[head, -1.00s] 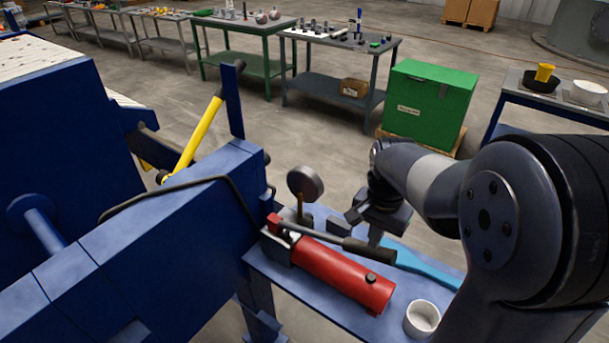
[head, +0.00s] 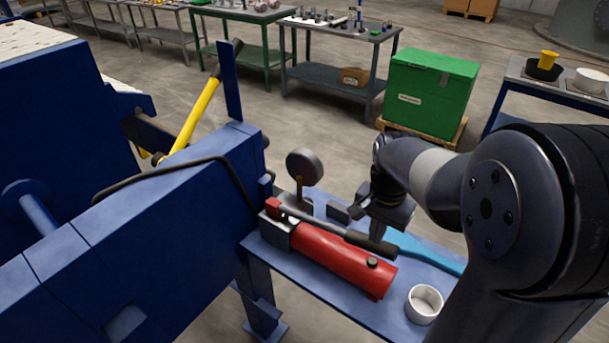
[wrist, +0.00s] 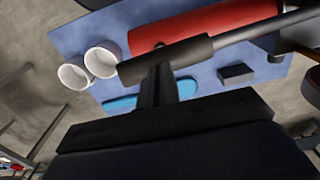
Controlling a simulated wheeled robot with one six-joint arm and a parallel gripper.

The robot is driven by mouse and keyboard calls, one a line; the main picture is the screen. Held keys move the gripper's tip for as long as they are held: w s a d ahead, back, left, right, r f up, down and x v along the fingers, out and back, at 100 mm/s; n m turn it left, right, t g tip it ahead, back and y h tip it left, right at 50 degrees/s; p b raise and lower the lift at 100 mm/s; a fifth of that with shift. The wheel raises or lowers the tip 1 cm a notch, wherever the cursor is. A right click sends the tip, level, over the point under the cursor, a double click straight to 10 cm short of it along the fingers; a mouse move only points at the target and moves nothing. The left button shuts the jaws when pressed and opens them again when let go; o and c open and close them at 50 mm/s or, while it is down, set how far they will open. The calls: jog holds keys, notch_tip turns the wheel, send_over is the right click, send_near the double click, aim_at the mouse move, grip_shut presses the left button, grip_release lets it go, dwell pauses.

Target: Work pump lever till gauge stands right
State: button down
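The red hand pump (head: 342,262) lies on a blue shelf beside the press. Its lever (head: 330,226), a grey rod with a black grip, slants low over the pump body. The round gauge (head: 305,167) stands behind the pump with its dial turned away, so I cannot read it. My gripper (head: 377,232) is at the lever's grip end. In the wrist view, the gripper's fingers (wrist: 160,85) are close together at the edge of the black grip (wrist: 165,60). They look shut, with the grip across their tips rather than clearly between them; contact is hard to tell.
A light-blue flat tool (head: 425,255) and a small dark block (head: 337,212) lie behind the pump. The blue press frame (head: 160,220) with a black hose closes off the left. A green chest (head: 430,95) stands beyond.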

notch_tip(320, 180, down, 3)
jog(key=shift+s+d+f+b, duration=0.1)
jog(key=shift+s+b, duration=0.05)
jog(key=shift+b, duration=0.65)
notch_tip(320, 180, up, 10)
jog(key=w+a+p, duration=0.1)
jog(key=p, duration=0.6)
jog(key=shift+a, duration=0.15)
